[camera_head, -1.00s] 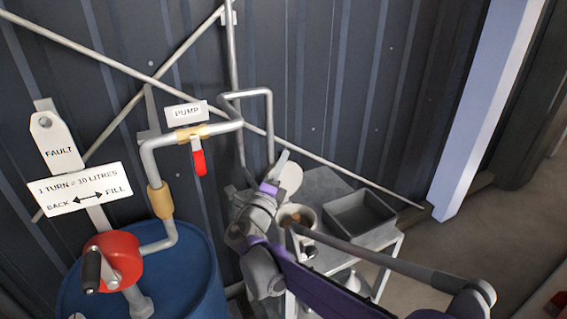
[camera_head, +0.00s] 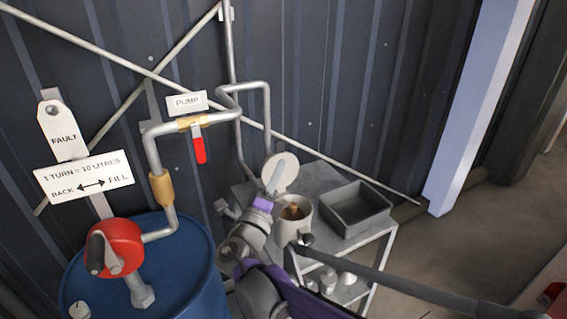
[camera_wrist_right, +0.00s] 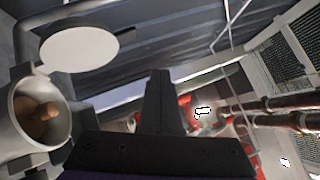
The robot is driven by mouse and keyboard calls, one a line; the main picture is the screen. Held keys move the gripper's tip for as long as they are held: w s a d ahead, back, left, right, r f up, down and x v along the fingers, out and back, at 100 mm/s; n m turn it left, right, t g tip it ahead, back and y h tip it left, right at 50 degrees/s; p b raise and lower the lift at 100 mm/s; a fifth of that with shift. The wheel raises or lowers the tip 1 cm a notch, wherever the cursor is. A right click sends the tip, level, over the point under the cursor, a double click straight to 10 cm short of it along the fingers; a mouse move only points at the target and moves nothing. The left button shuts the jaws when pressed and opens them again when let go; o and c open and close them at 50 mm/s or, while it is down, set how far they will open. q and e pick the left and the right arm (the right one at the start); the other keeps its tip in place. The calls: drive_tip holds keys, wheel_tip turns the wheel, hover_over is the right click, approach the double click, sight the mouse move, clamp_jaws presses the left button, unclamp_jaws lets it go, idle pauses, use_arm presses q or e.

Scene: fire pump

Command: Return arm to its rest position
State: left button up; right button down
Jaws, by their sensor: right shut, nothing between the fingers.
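My right gripper (camera_head: 276,177) is shut and empty. It points up in front of the white round lid above the side table, left of the open pot. In the right wrist view its closed fingers (camera_wrist_right: 156,102) stand dark in the middle, touching nothing that I can see. My right arm, grey and purple, comes in from the lower right and hides part of the table's front. My left gripper is not in view.
A pot (camera_head: 293,222) with brown contents and a raised white lid (camera_head: 289,166) stands beside a grey tray (camera_head: 357,208). To the left are a blue drum (camera_head: 190,275), red crank pump (camera_head: 122,246) and pipe with red-handled valve (camera_head: 200,150).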

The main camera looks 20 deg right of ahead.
drive_tip(key=s+d+f+m+g+y, duration=0.3)
drive_tip(key=s+f+m+g, duration=0.2)
drive_tip(key=s+f+m, duration=0.5)
drive_tip(key=s+d+f+m+g+y, duration=0.2)
drive_tip(key=s+f+m+g+y, duration=0.15)
drive_tip(key=s+f+m, duration=0.7)
drive_tip(key=s+a+f+m+g+y, duration=0.1)
drive_tip(key=s+a+f+m+y, duration=0.2)
drive_tip(key=m, duration=0.7)
drive_tip(key=s+a+f+m+g+y+p, duration=0.1)
drive_tip(key=s+a+f+m+y, duration=0.2)
drive_tip(key=m, duration=0.8)
drive_tip(key=s+a+y, duration=0.1)
drive_tip(key=a+y, duration=0.1)
drive_tip(key=a, duration=0.1)
drive_tip(key=shift+a, duration=0.35)
drive_tip(key=shift+f, duration=0.1)
